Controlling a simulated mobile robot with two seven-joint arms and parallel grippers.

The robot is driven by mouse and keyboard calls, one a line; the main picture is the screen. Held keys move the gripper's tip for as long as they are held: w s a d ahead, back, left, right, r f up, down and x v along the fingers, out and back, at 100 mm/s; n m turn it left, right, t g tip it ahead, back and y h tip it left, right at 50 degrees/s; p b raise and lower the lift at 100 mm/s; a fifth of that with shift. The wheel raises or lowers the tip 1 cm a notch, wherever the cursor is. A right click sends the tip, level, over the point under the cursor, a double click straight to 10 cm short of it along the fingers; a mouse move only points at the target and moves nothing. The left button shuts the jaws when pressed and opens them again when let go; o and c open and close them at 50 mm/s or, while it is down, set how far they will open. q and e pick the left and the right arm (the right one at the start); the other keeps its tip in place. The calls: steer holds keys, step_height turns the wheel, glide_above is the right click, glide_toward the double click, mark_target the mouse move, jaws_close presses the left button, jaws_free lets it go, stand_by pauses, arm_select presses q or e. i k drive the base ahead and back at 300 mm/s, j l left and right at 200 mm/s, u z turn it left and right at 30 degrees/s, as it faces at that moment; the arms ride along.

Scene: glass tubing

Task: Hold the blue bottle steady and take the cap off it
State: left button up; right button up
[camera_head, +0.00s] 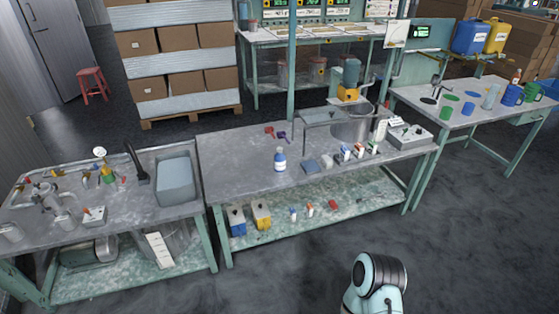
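A small blue and white bottle (280,162) stands upright on the middle workbench (235,160), left of its centre. Its top looks pale and narrow, but it is too small to tell the cap clearly. Neither of my grippers shows in this view. A rounded white-teal and black arm part of mine rises at the bottom edge, right of centre, well in front of the bench and apart from the bottle.
Red and purple scoops (276,133) lie behind the bottle. A sink (174,181) is on the left bench. The floor in front is clear.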

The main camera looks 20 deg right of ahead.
mark_target(280, 158)
steer(key=i+l+u, duration=0.45)
steer(key=i+l, duration=0.15)
steer(key=l, duration=0.3)
